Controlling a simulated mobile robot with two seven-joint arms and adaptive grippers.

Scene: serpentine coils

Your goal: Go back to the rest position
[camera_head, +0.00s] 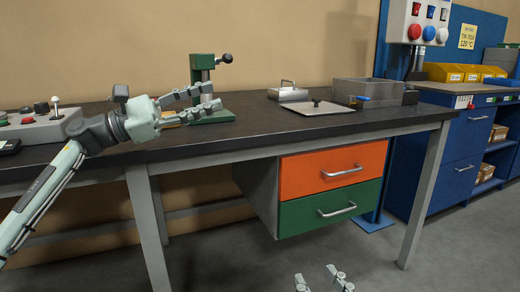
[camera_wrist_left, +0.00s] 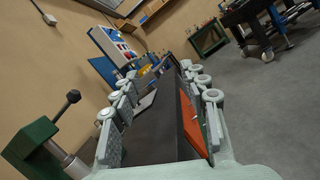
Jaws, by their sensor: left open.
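My left gripper (camera_head: 210,96) reaches in from the left over the workbench (camera_head: 290,125). It is open, with its two fingers apart and nothing between them. In the left wrist view both fingers (camera_wrist_left: 160,95) show wide apart with the dark bench top beyond. A green press (camera_head: 203,75) with a black-knobbed lever stands just behind the left fingers. It also shows at the left in the wrist view (camera_wrist_left: 38,145). My right gripper (camera_head: 322,279) shows only its fingertips at the bottom edge, below the bench. They are apart, with nothing seen between them.
A control box (camera_head: 40,127) with knobs and buttons is at the bench's left. A flat plate (camera_head: 312,107) and a grey metal box (camera_head: 368,92) are to the right. Orange (camera_head: 333,168) and green (camera_head: 330,209) drawers hang below. The floor in front is clear.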

